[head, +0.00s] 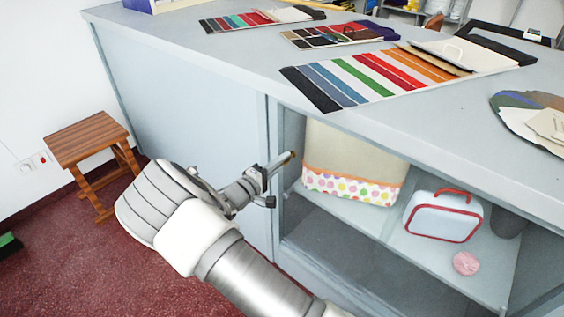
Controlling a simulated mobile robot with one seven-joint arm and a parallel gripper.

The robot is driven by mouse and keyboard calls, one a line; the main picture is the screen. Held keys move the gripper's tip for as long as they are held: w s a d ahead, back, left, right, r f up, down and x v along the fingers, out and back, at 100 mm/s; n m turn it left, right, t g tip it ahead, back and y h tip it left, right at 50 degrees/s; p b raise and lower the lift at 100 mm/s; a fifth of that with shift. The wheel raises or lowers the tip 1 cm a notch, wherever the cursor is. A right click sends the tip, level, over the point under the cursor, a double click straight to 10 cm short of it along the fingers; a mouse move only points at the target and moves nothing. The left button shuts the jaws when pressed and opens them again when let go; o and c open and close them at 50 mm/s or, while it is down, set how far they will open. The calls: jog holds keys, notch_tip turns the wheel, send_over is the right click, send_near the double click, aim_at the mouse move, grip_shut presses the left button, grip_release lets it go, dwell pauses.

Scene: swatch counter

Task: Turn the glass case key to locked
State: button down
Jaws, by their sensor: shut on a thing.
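The glass case (272,215) is the grey counter's shelved front section, with its upright frame just beyond my gripper. My gripper (284,163) reaches from the lower left to the top of this frame. Its fingers are shut on the key, at the left edge of the case opening. A small brown-brass piece (292,156) shows at the fingertips. The fingers hide most of the key and its lock, so I cannot tell which way the key is turned.
Inside the case stand a beige bag with a dotted band (355,165), a small white case with red trim (443,217) and a pink round item (466,263). Colour swatches (370,78) lie on the countertop. A wooden stool (88,142) stands at left on red carpet.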

jog(key=c, duration=1)
grip_release()
jog(key=p+v, duration=0.3)
jog(key=v, duration=1.4)
jog(key=shift+s+a, duration=0.2)
jog(key=shift+d, duration=0.1)
